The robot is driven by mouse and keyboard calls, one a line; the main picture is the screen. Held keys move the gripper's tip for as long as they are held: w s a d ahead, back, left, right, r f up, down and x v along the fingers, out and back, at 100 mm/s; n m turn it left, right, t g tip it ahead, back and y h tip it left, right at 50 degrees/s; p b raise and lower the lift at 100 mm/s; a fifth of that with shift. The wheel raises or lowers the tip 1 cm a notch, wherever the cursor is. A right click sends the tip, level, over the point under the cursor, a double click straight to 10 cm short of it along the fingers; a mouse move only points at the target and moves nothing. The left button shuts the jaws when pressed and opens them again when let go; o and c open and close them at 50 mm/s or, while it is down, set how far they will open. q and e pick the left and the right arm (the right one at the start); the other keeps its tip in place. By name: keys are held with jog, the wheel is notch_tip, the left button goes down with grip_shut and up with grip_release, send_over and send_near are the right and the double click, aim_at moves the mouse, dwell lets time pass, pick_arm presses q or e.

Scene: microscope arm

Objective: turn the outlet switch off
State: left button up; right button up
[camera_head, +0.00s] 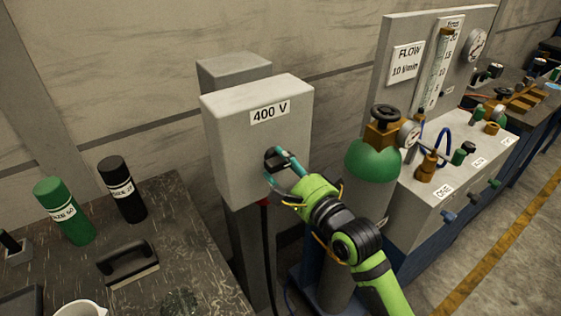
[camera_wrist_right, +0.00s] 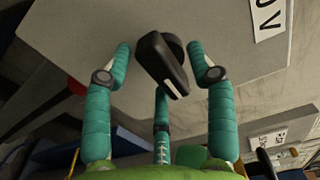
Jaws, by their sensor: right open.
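The outlet switch (camera_head: 271,160) is a black rotary knob on the front of a grey box (camera_head: 240,150) labelled 400 V. In the right wrist view the knob (camera_wrist_right: 163,62) is a black bar handle with a short white mark at its lower end, and it sits slanted. My right gripper (camera_head: 276,167) has teal fingers and is at the box front. In the right wrist view its open fingers (camera_wrist_right: 159,62) stand on either side of the knob, with visible gaps. A third finger is below the knob. The fingers partly hide the switch in the head view. My left gripper is out of view.
A gas cylinder with a green top (camera_head: 372,163) stands close to the right of the box, behind my right arm. A flow panel (camera_head: 403,63) and valve bench are further right. A dark table (camera_head: 185,245) with two bottles is at left. A red-ended cable hangs under the box.

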jog(key=shift+w+a, duration=0.35)
jog(key=shift+w, duration=0.15)
grip_shut()
